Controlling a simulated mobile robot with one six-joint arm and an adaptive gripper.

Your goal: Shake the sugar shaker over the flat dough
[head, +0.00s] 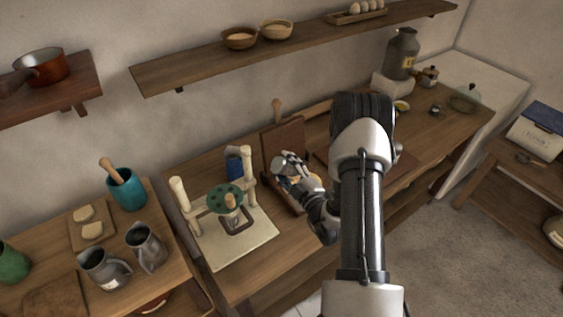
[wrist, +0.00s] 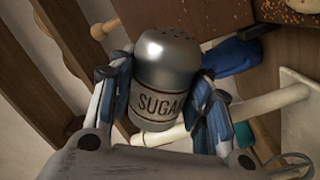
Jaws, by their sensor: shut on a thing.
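The sugar shaker (wrist: 166,85) is a silver metal jar with a perforated domed top and a label reading SUGAR. My gripper (wrist: 163,105) is shut on it, with a finger on each side of its body. In the head view, my gripper (head: 290,170) holds the shaker (head: 281,166) in front of an upright wooden board. My arm hides part of the worktop.
A press-like stand (head: 238,240) with cream posts and a green disc stands left of my gripper, with a blue cup (head: 235,163) behind it. An upright wooden board (head: 283,143) stands behind. Two metal jugs (head: 104,268) stand at the left. The right worktop (head: 447,122) has some free room.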

